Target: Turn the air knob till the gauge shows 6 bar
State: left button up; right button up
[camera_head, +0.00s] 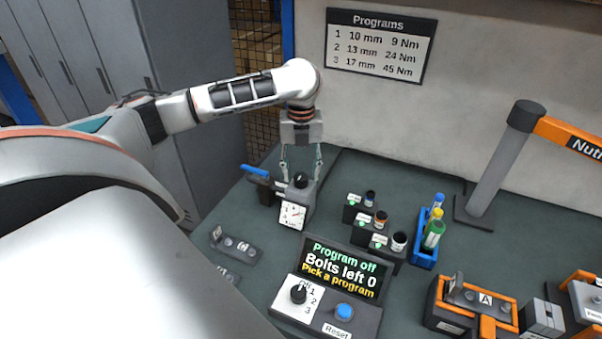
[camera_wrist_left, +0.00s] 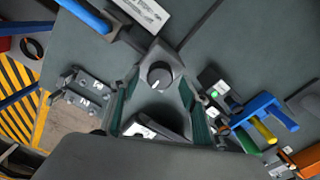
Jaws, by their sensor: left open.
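The air knob (camera_head: 301,180) is a small black knob on top of a grey regulator block (camera_head: 300,195). It also shows in the left wrist view (camera_wrist_left: 160,75) with a light mark on its top. The square white gauge (camera_head: 292,214) is on the block's front face; its needle is too small to read. My left gripper (camera_head: 301,163) points down above the knob, open, with its fingers apart on either side of it. In the left wrist view the fingers (camera_wrist_left: 157,92) do not appear to touch the knob. My right gripper is not in view.
A blue lever (camera_head: 256,171) sits left of the regulator. A program panel (camera_head: 340,272) stands in front, reading "Program off, Bolts left 0". Several socket holders (camera_head: 377,225) and a blue bottle rack (camera_head: 424,251) stand to the right. A grey post (camera_head: 500,160) is farther right.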

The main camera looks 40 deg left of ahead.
aim_at(301, 176)
pick_arm(q)
notch_tip(301, 176, up, 11)
dwell(0.4)
dwell(0.5)
